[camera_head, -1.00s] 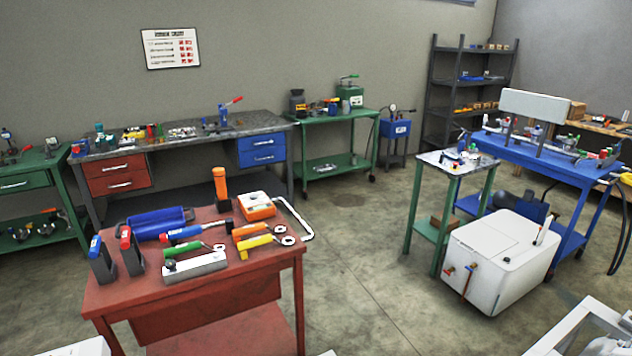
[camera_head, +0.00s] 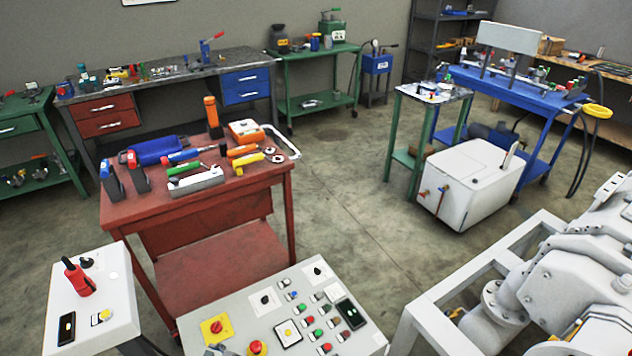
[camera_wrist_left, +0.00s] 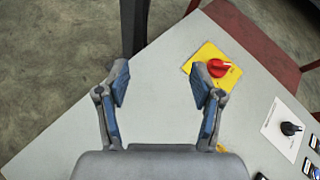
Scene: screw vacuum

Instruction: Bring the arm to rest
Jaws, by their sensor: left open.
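My left gripper (camera_wrist_left: 162,82) is open and empty in the left wrist view, above the light grey top of a control panel (camera_wrist_left: 110,110). A red rotary switch on a yellow plate (camera_wrist_left: 218,67) lies just beyond its right finger; I cannot tell the exact height between them. The same switch shows at the bottom of the head view (camera_head: 217,328). A black knob on a white plate (camera_wrist_left: 291,128) is further right. My right gripper is in neither view.
The control panel (camera_head: 262,308) carries several buttons and switches. A smaller box with a red handle (camera_head: 80,278) stands left of it. A red tool table (camera_head: 235,190) stands behind. Grey pump machinery (camera_head: 560,285) fills the lower right. Floor (camera_head: 345,210) is clear in the middle.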

